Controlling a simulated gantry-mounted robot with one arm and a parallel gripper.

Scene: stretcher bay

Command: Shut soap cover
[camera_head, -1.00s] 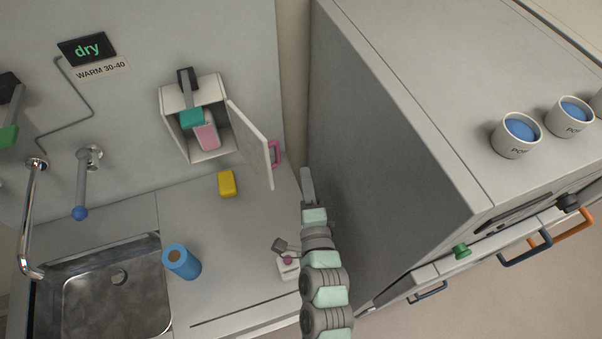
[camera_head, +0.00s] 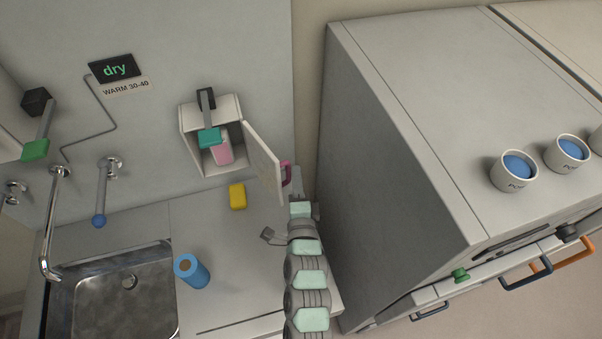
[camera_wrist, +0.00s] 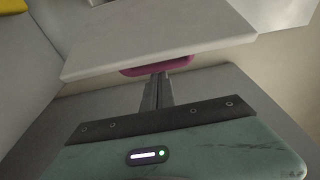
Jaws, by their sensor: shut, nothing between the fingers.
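The soap cover (camera_head: 262,163) is a white hinged door with a pink handle (camera_head: 286,173), standing open to the right of the wall box (camera_head: 188,125). A pink soap container (camera_head: 222,152) sits inside the box under a teal lever (camera_head: 209,138). My gripper (camera_head: 297,193) is shut and empty, just beside the handle on the cover's outer side. In the wrist view the cover (camera_wrist: 155,38) fills the upper middle, its pink handle (camera_wrist: 157,67) under it. My closed fingers (camera_wrist: 156,82) point at the handle and look close to it; I cannot tell whether they touch.
A yellow block (camera_head: 237,196) and a blue cylinder (camera_head: 191,271) are on the counter (camera_head: 235,250) left of my arm. A sink (camera_head: 120,300) is at lower left. A large grey cabinet (camera_head: 390,190) stands close on the right.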

